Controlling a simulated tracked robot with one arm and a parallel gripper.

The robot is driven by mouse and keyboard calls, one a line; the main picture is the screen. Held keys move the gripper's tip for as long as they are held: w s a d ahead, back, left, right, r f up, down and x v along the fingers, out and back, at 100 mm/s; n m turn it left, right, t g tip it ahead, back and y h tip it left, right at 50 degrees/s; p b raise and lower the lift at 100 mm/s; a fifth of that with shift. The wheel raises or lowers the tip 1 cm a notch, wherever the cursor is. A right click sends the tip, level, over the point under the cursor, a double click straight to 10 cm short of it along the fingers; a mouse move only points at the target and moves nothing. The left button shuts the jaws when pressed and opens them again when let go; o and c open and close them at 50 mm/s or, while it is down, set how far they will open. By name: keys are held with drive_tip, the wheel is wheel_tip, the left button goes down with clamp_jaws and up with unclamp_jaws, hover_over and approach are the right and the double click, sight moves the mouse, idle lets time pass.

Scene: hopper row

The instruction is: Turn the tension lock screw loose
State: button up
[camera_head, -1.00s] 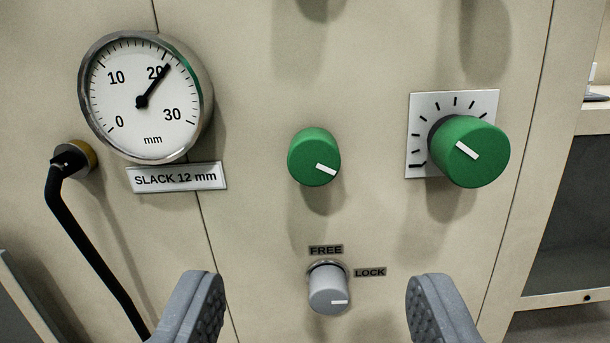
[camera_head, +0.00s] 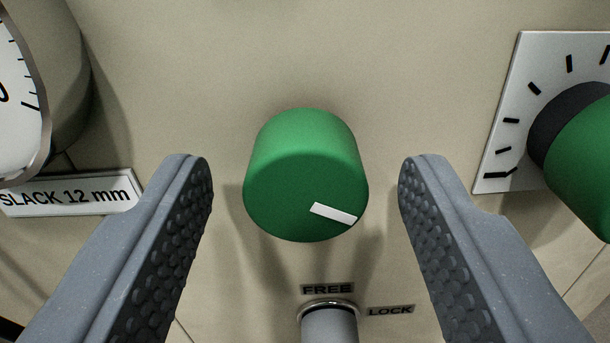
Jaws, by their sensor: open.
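The lock screw is a grey knob (camera_head: 330,326) at the bottom edge, cut off by the frame. A FREE label (camera_head: 327,289) is above it and a LOCK label (camera_head: 390,311) is to its upper right. Its pointer is out of the frame. My gripper (camera_head: 307,168) is open, with one finger on each side of a plain green knob (camera_head: 300,180) above the grey one. A clear gap shows between each finger and the green knob. The green knob's white mark points to the lower right.
A second green knob (camera_head: 585,150) on a white scale plate (camera_head: 505,95) is at the right edge. At the left are the round gauge (camera_head: 60,90) and the SLACK 12 mm plate (camera_head: 75,195). Bare beige panel (camera_head: 300,50) lies above.

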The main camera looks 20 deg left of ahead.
drive_tip(key=c, duration=1)
